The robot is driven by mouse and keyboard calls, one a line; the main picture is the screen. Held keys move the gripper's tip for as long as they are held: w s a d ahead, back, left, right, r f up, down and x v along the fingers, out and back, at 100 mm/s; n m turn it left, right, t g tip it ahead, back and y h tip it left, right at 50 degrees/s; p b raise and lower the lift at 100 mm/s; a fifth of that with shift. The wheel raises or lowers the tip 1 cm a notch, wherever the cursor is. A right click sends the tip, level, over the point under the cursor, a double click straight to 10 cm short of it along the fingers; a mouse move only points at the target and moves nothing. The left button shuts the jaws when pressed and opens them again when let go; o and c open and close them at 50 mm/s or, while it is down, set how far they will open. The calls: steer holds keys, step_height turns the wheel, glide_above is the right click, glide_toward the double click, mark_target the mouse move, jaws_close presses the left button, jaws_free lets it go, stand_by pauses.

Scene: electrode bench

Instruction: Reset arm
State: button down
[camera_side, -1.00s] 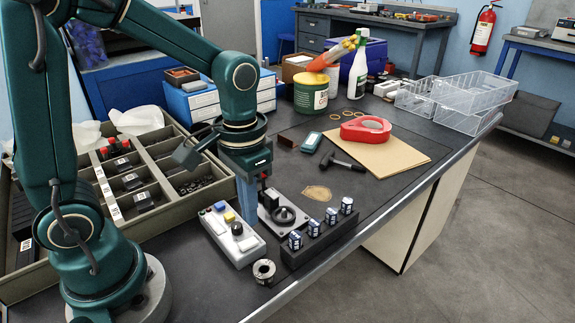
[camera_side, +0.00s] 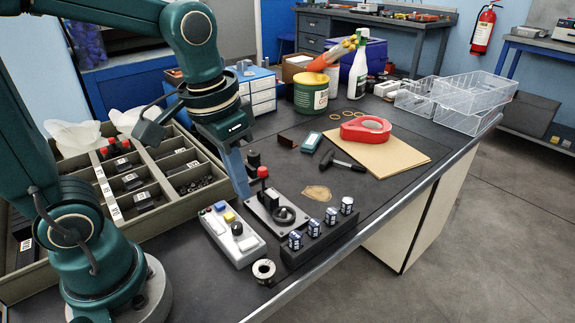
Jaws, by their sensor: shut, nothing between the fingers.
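My gripper (camera_side: 243,190) is at the end of my green arm, left of centre in the side view. It points down and tilts a little, with its fingers shut and empty. The fingertips are above the left end of a small grey fixture (camera_side: 282,222) with a round black part and a red-knobbed lever (camera_side: 263,186). I cannot tell whether they touch the fixture. A control box (camera_side: 233,238) with coloured buttons lies just in front of the fixture.
A divided tray (camera_side: 205,205) lies left of my gripper.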

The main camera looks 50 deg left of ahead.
steer(key=shift+s+r+t, duration=0.2)
steer(key=shift+s+t, duration=0.4)
steer(key=shift+s, duration=0.25)
steer(key=shift+s+r+t, duration=0.2)
steer(key=shift+s+t, duration=0.4)
steer(key=shift+s, duration=0.25)
steer(key=shift+s+r+t, duration=0.2)
steer(key=shift+s+t, duration=0.4)
steer(key=shift+s, duration=0.25)
